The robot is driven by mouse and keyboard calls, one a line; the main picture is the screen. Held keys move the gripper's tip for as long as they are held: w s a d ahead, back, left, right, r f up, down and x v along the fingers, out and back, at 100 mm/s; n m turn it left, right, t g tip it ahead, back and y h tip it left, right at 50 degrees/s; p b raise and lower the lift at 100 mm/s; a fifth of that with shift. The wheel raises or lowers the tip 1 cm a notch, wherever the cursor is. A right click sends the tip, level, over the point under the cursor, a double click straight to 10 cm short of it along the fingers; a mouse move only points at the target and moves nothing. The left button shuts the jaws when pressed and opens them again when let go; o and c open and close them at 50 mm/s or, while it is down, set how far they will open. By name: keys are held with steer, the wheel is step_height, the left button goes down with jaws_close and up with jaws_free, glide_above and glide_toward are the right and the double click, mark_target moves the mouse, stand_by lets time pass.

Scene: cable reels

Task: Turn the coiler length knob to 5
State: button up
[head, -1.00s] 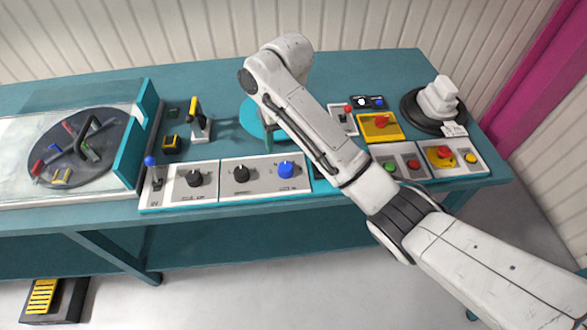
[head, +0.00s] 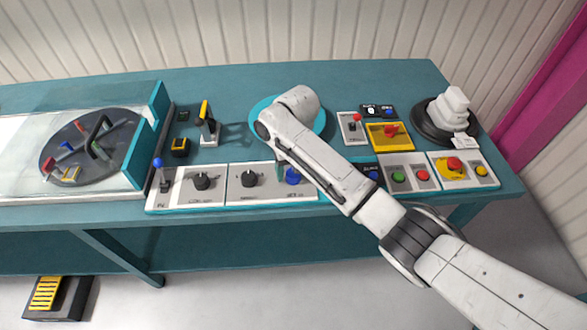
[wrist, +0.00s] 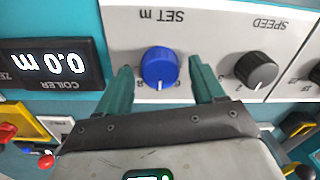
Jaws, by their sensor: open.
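The blue knob (wrist: 159,68) under the label "SET m" is the length knob on the coiler panel. In the wrist view its white pointer line faces the bottom of the picture, toward my gripper. My gripper (wrist: 160,82) is open, with one green finger on each side of the knob and visible gaps between. I cannot tell how deep the fingertips reach. In the head view the blue knob (head: 293,176) shows partly beside my arm. The coiler display (wrist: 50,64) reads 0.0 m, upside down in the wrist view.
A black SPEED knob (wrist: 256,70) sits close beside the fingers. Green (head: 398,175) and red (head: 422,175) buttons are to the right on the bench. A blue-tipped lever (head: 158,164) is at the left. A yellow switch box (head: 388,137) stands behind the buttons.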

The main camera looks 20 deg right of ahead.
steer(key=c, duration=1.1)
steer(key=shift+o, duration=0.2)
steer(key=shift+n, duration=0.3)
steer(key=n+p, duration=0.1)
steer(key=n, duration=0.1)
steer(key=shift+n+p, duration=0.3)
steer(key=shift+p, duration=0.05)
steer(key=n+p, duration=0.1)
steer(key=n, duration=0.3)
steer(key=shift+n, duration=0.3)
steer(key=n+p, duration=0.1)
steer(key=n, duration=0.3)
steer(key=shift+a, duration=0.1)
steer(key=shift+n, duration=2)
